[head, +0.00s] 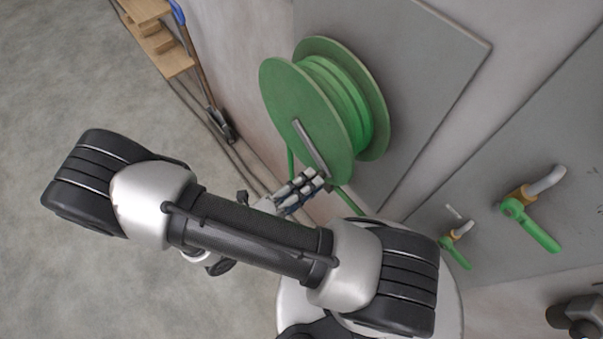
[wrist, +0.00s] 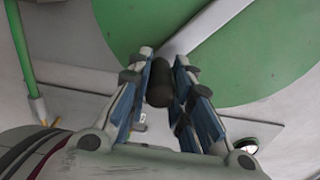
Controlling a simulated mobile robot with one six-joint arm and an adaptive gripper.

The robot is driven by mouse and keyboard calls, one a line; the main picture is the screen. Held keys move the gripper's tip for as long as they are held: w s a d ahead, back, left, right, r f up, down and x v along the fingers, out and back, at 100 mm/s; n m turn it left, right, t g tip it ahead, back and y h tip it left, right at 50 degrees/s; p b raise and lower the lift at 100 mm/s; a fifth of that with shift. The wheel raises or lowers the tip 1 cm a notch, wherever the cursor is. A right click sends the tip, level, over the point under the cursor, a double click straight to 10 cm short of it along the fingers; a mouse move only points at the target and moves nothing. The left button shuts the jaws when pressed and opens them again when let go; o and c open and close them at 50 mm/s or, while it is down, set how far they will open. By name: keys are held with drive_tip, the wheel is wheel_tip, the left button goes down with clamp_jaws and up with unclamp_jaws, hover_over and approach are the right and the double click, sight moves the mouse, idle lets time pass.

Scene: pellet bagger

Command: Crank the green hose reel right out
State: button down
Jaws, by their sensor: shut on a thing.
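The green hose reel (head: 302,108) is mounted on a grey wall panel, with green hose wound between its two discs. A grey crank arm (head: 309,147) runs from the reel's hub down and to the right across its front face. In the wrist view the reel's green disc (wrist: 265,50) fills the upper part, with the crank arm (wrist: 203,28) in front of it. My gripper (head: 318,182) is at the crank's lower end. In the wrist view my gripper (wrist: 170,85) is shut on the dark crank handle (wrist: 160,82), which sits between its fingers. The handle is mostly hidden in the head view.
Two green-levered valves (head: 530,222) (head: 455,250) stick out from a grey panel at the right. A blue-handled shovel (head: 200,75) leans by wooden shelves (head: 160,42) at the upper left. A dark fitting (head: 577,318) is at the lower right. Open floor lies left.

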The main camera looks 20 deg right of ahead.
drive_tip(key=r+n+p, duration=0.1)
drive_tip(key=s+r+n+p, duration=0.1)
drive_tip(key=r+n+p, duration=0.1)
drive_tip(key=r, duration=0.1)
drive_tip(key=shift+s+d+n, duration=0.25)
drive_tip(key=shift+n, duration=0.05)
drive_tip(key=shift+s+r+n+p, duration=0.2)
drive_tip(key=shift+r+n+p, duration=1.3)
drive_tip(key=shift+n+p, duration=0.25)
drive_tip(key=c, duration=1.7)
unclamp_jaws()
drive_tip(key=shift+o, duration=1.4)
drive_tip(key=shift+a, duration=0.25)
drive_tip(key=v, duration=1.1)
drive_tip(key=shift+s+a, duration=0.15)
drive_tip(key=shift+s, duration=0.05)
